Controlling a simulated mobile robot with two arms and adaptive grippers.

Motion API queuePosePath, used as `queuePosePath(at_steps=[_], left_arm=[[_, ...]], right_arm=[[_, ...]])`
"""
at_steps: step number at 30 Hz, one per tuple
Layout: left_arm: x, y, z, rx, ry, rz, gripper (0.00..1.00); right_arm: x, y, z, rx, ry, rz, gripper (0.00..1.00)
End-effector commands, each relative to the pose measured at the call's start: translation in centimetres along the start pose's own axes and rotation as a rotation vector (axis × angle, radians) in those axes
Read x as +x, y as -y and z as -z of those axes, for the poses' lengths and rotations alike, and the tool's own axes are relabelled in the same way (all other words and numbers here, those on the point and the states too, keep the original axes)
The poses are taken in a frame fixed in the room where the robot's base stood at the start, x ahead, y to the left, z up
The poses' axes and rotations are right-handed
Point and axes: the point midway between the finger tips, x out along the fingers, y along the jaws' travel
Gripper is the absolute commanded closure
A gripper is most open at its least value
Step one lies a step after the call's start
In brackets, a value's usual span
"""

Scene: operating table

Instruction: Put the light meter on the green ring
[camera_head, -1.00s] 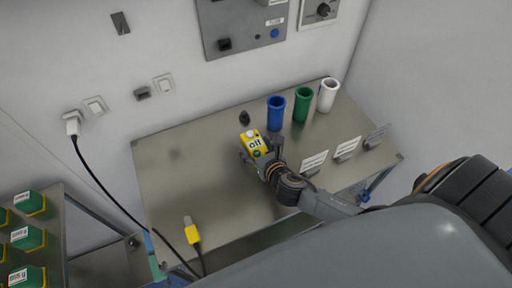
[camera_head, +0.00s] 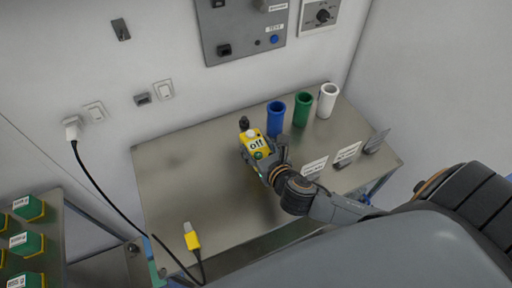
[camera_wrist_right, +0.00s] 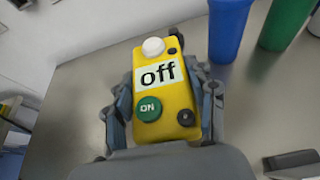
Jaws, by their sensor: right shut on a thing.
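The light meter (camera_head: 257,143) is a yellow box with a white dome, a green ON button and a label reading "off". My right gripper (camera_head: 264,158) is shut on it, with a finger on each side of the box in the right wrist view (camera_wrist_right: 162,105). The green ring (camera_head: 302,109) looks like a green upright hollow cylinder at the back of the table, between a blue and a white one. It shows partly at the top right of the wrist view (camera_wrist_right: 287,22). The held meter is left of the cylinders and apart from the green one. My left gripper is not in view.
The blue cylinder (camera_head: 276,119) stands nearest the meter, and the white cylinder (camera_head: 327,100) is right of the green one. A small black object (camera_head: 244,123) stands behind the meter. White label cards (camera_head: 314,168) stand at the right front.

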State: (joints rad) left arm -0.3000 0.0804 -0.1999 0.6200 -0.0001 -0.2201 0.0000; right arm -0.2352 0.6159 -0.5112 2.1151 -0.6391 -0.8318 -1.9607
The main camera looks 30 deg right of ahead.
Motion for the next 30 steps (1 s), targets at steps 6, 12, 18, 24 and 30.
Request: queuePosePath(at_steps=[6,12,18,24,30], left_arm=[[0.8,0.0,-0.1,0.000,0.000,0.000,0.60],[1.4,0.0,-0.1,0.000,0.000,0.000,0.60],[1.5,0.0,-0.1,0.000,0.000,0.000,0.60],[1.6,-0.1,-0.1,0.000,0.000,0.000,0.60],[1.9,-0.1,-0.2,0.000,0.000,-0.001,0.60]], right_arm=[[-5.7,-1.8,-0.9,0.002,-0.003,-0.005,0.89],[-9.4,-2.8,-1.2,0.003,-0.001,-0.002,0.89],[-11.1,-3.3,-1.4,0.001,0.000,-0.001,0.89],[-11.1,-3.2,-1.9,0.009,0.004,0.016,0.89],[-9.8,-2.9,-4.6,0.070,0.008,0.134,0.89]])
